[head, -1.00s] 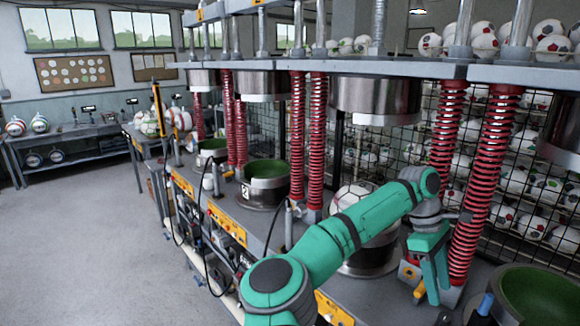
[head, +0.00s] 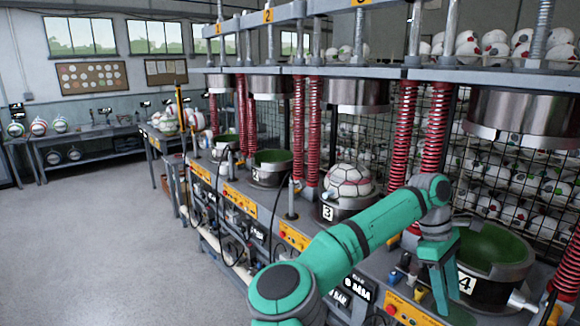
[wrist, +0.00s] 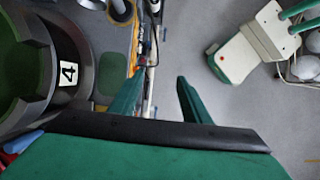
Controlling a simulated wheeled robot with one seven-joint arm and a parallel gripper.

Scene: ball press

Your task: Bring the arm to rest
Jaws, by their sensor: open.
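My green arm reaches to the right across the front of the press bench in the head view. My gripper (head: 441,283) hangs down beside the mould marked 4 (head: 487,285), on its left side. The jaws are open and nothing shows between them. In the wrist view my gripper (wrist: 160,98) has its two green fingers apart, above the bench edge and the grey floor. The mould marked 4 (wrist: 77,80) is at the left there, with a green empty bowl. Whether the gripper touches anything is hard to tell.
A white ball (head: 348,181) sits in the mould marked 3 (head: 345,209). The mould marked 2 (head: 272,172) looks empty. Steel press heads (head: 525,112) and red springs (head: 436,130) stand above and behind. Open grey floor (head: 105,240) lies at the left.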

